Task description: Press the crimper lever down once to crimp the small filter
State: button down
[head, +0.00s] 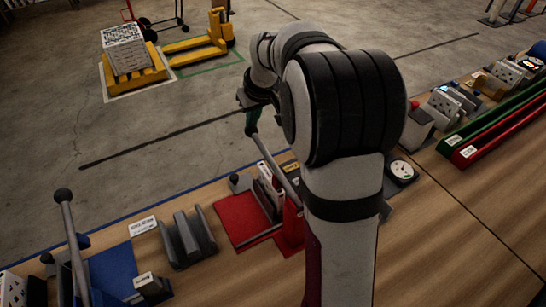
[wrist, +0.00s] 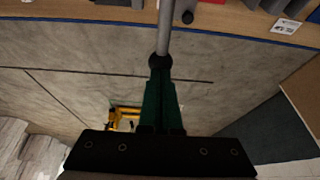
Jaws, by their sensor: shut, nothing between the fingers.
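A crimper with a red base (head: 238,218) stands on the bench, partly hidden by my arm. Its grey lever (head: 272,160) tilts up and away toward my gripper (head: 251,122). A white box-like filter (head: 268,180) stands at this crimper; I cannot tell its size class. In the wrist view my green fingers (wrist: 160,78) are together and empty. The lever's dark ball knob (wrist: 158,61) sits right at their tips; I cannot tell whether they touch. A second crimper with a blue base (head: 112,268) is at the lower left, its lever (head: 72,235) standing nearly upright.
A grey slotted holder (head: 188,238) stands between the crimpers. A round gauge (head: 402,170) is right of my arm. Green (head: 490,122) and red (head: 500,135) trays lie farther right. Beyond the bench edge are open floor and a yellow pallet jack (head: 205,42).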

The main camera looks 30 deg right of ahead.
jog(key=shift+f, duration=1.1)
notch_tip(320, 180, up, 10)
jog(key=shift+r, duration=0.1)
dwell(0.3)
